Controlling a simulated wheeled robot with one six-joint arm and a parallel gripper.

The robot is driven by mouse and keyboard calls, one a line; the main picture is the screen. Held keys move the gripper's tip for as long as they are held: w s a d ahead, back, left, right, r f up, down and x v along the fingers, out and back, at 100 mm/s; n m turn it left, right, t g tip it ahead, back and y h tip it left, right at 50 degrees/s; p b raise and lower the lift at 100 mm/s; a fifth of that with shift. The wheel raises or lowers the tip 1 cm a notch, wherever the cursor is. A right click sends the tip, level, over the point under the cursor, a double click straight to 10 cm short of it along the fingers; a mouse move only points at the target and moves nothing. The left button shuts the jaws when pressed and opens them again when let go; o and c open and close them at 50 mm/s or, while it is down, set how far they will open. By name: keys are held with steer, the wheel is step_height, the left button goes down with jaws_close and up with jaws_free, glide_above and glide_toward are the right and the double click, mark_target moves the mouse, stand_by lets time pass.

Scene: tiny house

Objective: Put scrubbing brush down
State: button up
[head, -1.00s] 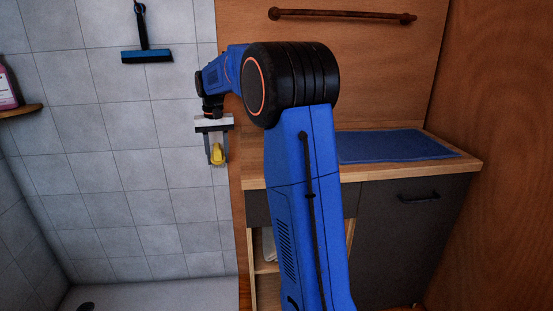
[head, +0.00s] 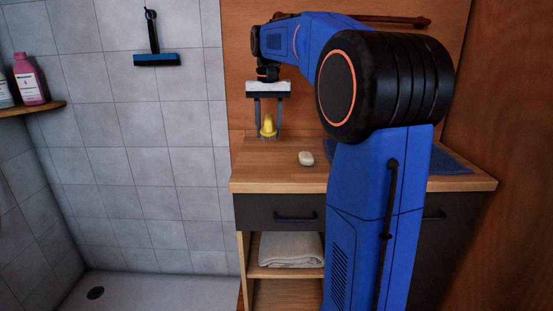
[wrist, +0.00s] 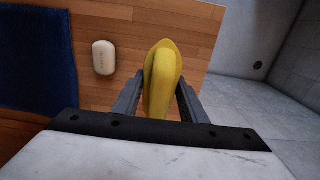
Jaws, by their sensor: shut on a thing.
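The scrubbing brush (head: 268,126) has a yellow body and is held between the two fingers of my gripper (head: 267,128). My gripper is shut on it, and it hangs at the left part of the wooden counter (head: 262,178). In the wrist view the yellow brush (wrist: 162,80) sits between the fingers over the counter, near its edge. I cannot tell whether the brush touches the counter.
A pale bar of soap (head: 306,158) lies on the counter to the right of the brush. A blue mat (wrist: 38,62) lies beyond the soap. A drawer and a shelf with a folded towel (head: 290,250) are below. The tiled shower (head: 160,160) is at left.

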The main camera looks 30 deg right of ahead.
mark_target(269, 117)
steer(key=shift+f, duration=4.15)
steer(key=shift+f, duration=0.15)
steer(key=o, duration=1.4)
step_height(269, 117, up, 12)
steer(key=shift+r, duration=0.15)
